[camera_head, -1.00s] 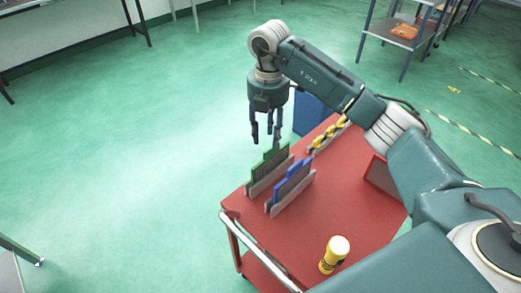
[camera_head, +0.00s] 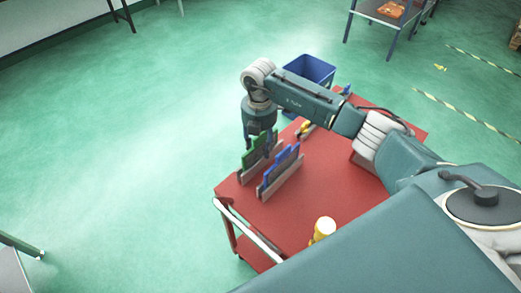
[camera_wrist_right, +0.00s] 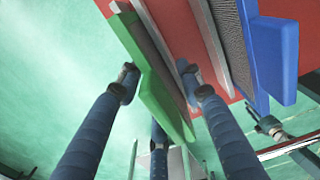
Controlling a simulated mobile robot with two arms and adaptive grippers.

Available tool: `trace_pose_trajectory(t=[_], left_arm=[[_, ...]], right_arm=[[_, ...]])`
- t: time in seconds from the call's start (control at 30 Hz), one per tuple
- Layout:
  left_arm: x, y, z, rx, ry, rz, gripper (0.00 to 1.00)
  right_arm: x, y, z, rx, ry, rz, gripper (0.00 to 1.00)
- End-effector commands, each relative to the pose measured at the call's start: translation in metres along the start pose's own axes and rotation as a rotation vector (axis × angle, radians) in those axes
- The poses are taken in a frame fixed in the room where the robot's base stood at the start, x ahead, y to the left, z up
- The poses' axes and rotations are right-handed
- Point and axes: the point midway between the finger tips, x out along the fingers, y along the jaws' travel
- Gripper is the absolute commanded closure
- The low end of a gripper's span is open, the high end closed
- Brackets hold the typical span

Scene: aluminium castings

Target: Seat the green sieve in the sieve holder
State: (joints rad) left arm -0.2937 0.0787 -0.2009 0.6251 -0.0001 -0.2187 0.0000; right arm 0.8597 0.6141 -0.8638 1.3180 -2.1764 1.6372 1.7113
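The green sieve (camera_head: 252,158) stands upright at the grey sieve holder (camera_head: 264,172) on the red cart top; how deep it sits is hard to tell. My right gripper (camera_head: 258,146) points down over it. In the right wrist view, the fingers of my right gripper (camera_wrist_right: 160,75) are spread, one on each side of the green sieve's tab (camera_wrist_right: 157,95). No firm grip shows; whether a finger touches it is unclear. A blue sieve (camera_head: 283,163) stands in a parallel grey holder, and it also shows in the right wrist view (camera_wrist_right: 275,55). My left gripper is out of view.
The red cart (camera_head: 290,210) has a yellow, white-topped container (camera_head: 323,229) near its front and yellow parts (camera_head: 306,128) behind the sieves. A blue bin (camera_head: 308,72) stands beyond it. The floor left of the cart is clear.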

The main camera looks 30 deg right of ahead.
Motion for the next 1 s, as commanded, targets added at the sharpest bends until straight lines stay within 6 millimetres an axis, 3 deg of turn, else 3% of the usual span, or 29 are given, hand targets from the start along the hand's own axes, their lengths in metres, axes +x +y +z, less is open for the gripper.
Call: trace_pose_trajectory(t=[0.13,0.3,0.33,0.77,1.0], left_arm=[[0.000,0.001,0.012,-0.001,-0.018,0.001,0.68],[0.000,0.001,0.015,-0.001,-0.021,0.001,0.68],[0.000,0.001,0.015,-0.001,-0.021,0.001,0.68],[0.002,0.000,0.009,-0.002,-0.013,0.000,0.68],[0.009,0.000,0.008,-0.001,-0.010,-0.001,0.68]], right_arm=[[0.000,0.000,0.000,0.000,0.000,0.000,0.64],[0.000,0.000,0.000,0.000,0.000,0.000,0.97],[0.000,0.000,0.000,0.000,0.000,0.000,1.00],[-0.005,0.001,0.001,0.001,-0.001,0.002,1.00],[-0.031,0.001,0.001,0.000,-0.002,0.006,1.00]])
